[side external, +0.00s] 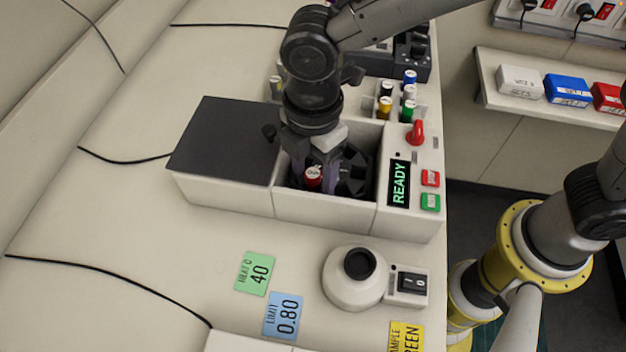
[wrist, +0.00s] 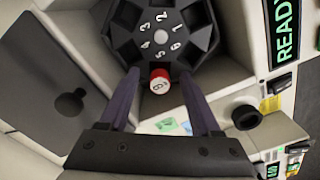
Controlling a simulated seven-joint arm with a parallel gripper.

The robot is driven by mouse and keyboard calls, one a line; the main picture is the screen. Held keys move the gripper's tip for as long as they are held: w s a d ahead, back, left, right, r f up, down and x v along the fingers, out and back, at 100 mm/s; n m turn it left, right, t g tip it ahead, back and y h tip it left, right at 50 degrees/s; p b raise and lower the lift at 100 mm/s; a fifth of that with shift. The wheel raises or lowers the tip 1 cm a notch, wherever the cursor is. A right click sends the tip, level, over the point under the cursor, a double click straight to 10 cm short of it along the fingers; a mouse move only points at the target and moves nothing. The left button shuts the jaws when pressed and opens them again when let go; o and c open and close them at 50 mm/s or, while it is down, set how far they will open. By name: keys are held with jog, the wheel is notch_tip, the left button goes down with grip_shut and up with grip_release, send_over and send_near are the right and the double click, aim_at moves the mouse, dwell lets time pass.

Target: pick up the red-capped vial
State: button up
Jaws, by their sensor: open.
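The red-capped vial (side external: 313,177) is inside the open well of the white machine, at the edge of the dark numbered rotor (side external: 354,174). In the wrist view its cap (wrist: 160,84) has a pale top with a mark and a red side, and it sits beside the rotor (wrist: 162,36). My gripper (wrist: 163,82) is open, pointing down into the well. One finger is on each side of the cap, with a gap visible on both sides. The vial's body below the cap is hidden.
The machine's walls (side external: 322,211) surround the well closely. A dark lid (side external: 228,138) lies to the left, and a READY display (side external: 399,184) with buttons to the right. Several capped vials (side external: 409,92) stand in a rack behind. A round vortex-like device (side external: 352,284) stands in front.

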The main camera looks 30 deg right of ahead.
aim_at(313, 173)
grip_shut()
jog(key=shift+r, duration=0.15)
jog(key=shift+r, duration=0.5)
notch_tip(313, 173, up, 2)
jog(key=shift+r, duration=0.15)
jog(key=s+d+r, duration=0.9)
jog(key=d, duration=0.1)
jog(key=shift+s+r, duration=0.25)
jog(key=shift+s, duration=0.1)
